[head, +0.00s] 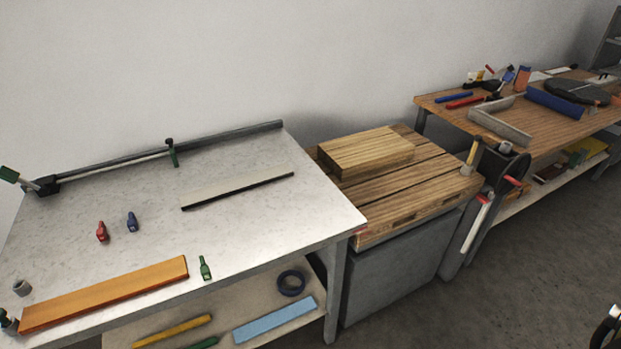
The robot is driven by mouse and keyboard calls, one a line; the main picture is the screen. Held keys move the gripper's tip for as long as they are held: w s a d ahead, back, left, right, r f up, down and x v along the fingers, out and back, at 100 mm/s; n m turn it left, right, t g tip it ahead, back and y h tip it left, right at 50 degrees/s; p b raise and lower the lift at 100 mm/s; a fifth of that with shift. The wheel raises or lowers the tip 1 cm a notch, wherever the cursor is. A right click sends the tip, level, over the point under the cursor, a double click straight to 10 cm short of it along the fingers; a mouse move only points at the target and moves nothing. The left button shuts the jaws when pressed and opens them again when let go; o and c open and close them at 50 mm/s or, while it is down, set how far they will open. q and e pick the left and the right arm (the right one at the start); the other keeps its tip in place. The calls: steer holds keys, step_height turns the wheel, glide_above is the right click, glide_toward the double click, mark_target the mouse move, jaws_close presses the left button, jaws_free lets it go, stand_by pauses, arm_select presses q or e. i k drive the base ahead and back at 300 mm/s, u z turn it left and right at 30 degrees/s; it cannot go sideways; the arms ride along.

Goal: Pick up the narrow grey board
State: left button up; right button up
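The narrow grey board (236,188) lies flat on the pale speckled workbench (310,212), towards its back right. Its top is pale grey, close to the bench colour, and its near long edge shows as a dark line. Nothing touches it. A small black and white part at the bottom right corner seems to be my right gripper (607,328); it is mostly cut off, far from the board, and its fingers cannot be made out. My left gripper is not in view.
An orange-brown board (105,292) lies at the bench's front left. Red (102,231) and blue (132,222) clamps stand behind it, a green one (205,268) beside it. A long bar clamp (225,137) runs along the back. A wooden block (365,152) sits on the slatted table.

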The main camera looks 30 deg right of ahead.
mark_target(199, 197)
steer(key=z, duration=1.95)
steer(key=i, duration=0.95)
steer(key=u, duration=3)
